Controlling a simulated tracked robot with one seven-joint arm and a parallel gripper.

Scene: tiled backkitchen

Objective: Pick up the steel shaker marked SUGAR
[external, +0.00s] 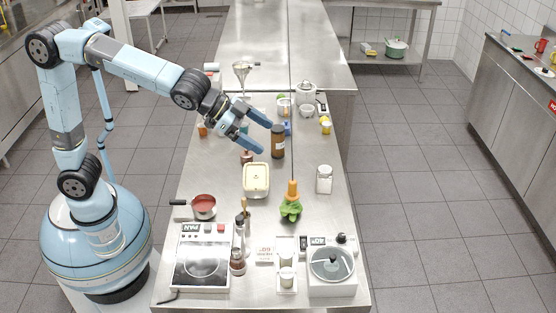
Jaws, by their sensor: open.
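My gripper (264,135) is open and empty over the middle of the steel counter (215,160), its two fingers pointing right. A brown bottle (278,143) with a dark cap stands just beyond the fingertips; whether they touch it I cannot tell. I cannot read SUGAR on anything. A pale, silver-topped container (324,180) stands upright at the right side of the counter, below and right of my gripper. Pale shaker-like containers (287,277) stand on a small tray at the near end. Which of these is the sugar shaker I cannot tell.
A cream tub (256,180), an orange-topped object with green leaves (291,202) and a red-filled pan (203,206) stand nearer. A hotplate (202,262) and a round-topped device (331,268) fill the near end.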

